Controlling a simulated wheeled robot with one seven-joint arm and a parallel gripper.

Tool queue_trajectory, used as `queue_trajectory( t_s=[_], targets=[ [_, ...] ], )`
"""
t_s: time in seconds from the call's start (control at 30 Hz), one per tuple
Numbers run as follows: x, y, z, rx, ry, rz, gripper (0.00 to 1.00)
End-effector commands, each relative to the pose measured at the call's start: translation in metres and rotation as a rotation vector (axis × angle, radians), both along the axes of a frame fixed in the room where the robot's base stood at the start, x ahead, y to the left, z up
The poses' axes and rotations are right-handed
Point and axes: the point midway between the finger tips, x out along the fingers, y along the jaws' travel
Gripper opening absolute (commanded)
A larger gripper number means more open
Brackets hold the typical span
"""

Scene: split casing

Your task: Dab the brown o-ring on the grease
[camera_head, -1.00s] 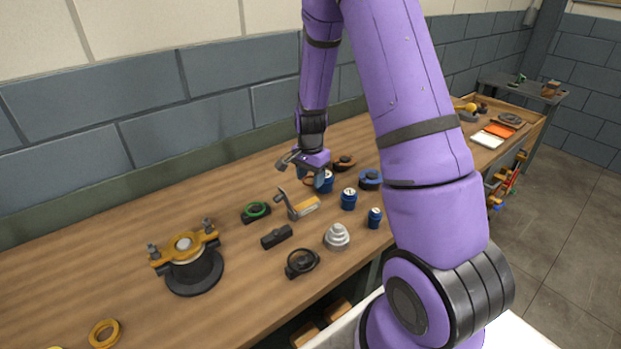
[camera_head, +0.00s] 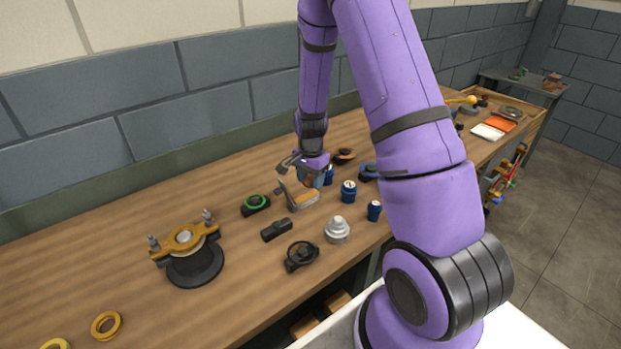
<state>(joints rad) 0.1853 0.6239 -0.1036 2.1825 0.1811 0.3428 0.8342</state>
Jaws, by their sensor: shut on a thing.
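My gripper (camera_head: 303,166) is over the middle of the bench, low among the small parts. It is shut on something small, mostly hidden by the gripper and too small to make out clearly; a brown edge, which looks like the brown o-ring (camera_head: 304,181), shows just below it. A grey upright piece with a flat tan block (camera_head: 304,199) stands right under and in front of the gripper. I cannot tell whether the ring touches it. Which item holds the grease is not clear; blue pots (camera_head: 348,191) stand just to the right.
A green ring (camera_head: 256,201) on a black block, a black block (camera_head: 276,230), a black wheel-like part (camera_head: 301,256) and a silver stepped cone (camera_head: 337,230) lie nearby. A casing with a yellow clamp (camera_head: 190,257) stands left. The bench between casing and wall is clear.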

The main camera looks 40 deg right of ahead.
Motion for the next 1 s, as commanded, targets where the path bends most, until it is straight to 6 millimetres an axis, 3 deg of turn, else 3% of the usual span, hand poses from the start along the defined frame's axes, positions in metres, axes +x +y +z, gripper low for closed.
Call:
queue_trajectory(
  t_s=[0.6, 1.0],
  targets=[
    [0.0, 0.0, -0.022, 0.0, 0.0, -0.001, 0.25],
    [0.0, 0.0, -0.024, 0.0, 0.0, -0.001, 0.25]
  ],
)
